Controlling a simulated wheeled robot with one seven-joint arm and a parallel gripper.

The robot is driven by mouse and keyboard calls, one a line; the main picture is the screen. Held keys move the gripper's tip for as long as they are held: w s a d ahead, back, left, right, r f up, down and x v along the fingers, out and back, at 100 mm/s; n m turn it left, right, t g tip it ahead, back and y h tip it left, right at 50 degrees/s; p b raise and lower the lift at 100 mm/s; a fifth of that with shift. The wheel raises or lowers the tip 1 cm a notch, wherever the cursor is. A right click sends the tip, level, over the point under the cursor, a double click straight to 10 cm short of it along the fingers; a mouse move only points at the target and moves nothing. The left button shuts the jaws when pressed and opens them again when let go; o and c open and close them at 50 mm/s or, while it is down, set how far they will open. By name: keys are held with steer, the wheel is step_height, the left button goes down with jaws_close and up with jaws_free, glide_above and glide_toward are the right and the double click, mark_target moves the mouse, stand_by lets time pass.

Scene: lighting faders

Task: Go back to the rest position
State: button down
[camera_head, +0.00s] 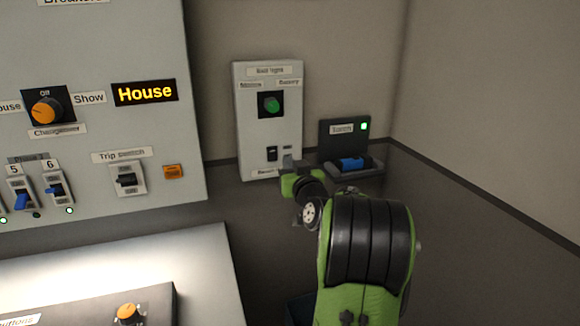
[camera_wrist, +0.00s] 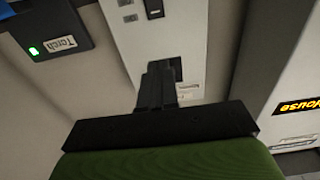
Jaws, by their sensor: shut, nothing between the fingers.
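My gripper (camera_head: 288,160) is at the lower part of a small pale wall panel (camera_head: 242,128). Its fingers are together with nothing between them. In the wrist view the shut fingers (camera_wrist: 158,72) point at the same panel (camera_wrist: 128,50), beside a dark switch slot. I cannot tell whether the fingertips touch the panel. The panel has a green round knob (camera_head: 271,104) and a small black rocker switch (camera_head: 271,153) just left of my gripper. My arm reaches up from the lower right and hides part of the dark counter.
A blue torch (camera_head: 352,163) lies in a dark holder right of my gripper, its green light lit. A large grey panel (camera_head: 185,60) stands on the left, with an orange knob (camera_head: 46,110) and a "House" display (camera_head: 145,92). The dark counter (camera_head: 460,230) at the right is clear.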

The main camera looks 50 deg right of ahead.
stand_by(0.3)
steer(key=s+a+r+n+g+y+p, duration=0.1)
steer(key=a+r+n+g+y+p, duration=0.2)
steer(key=a, duration=1)
steer(key=s+a+n+g+y+p, duration=0.1)
steer(key=a+n+y+p, duration=0.2)
steer(key=a, duration=1)
steer(key=s+a+f+g+y+p, duration=0.1)
steer(key=s+a, duration=0.4)
steer(key=s, duration=0.6)
steer(key=s+a+f+g+y+p, duration=0.2)
steer(key=s+a+g, duration=0.3)
steer(key=s, duration=0.6)
steer(key=shift+a+f+g+p, duration=0.3)
steer(key=shift+a+p, duration=0.1)
steer(key=shift+p, duration=0.25)
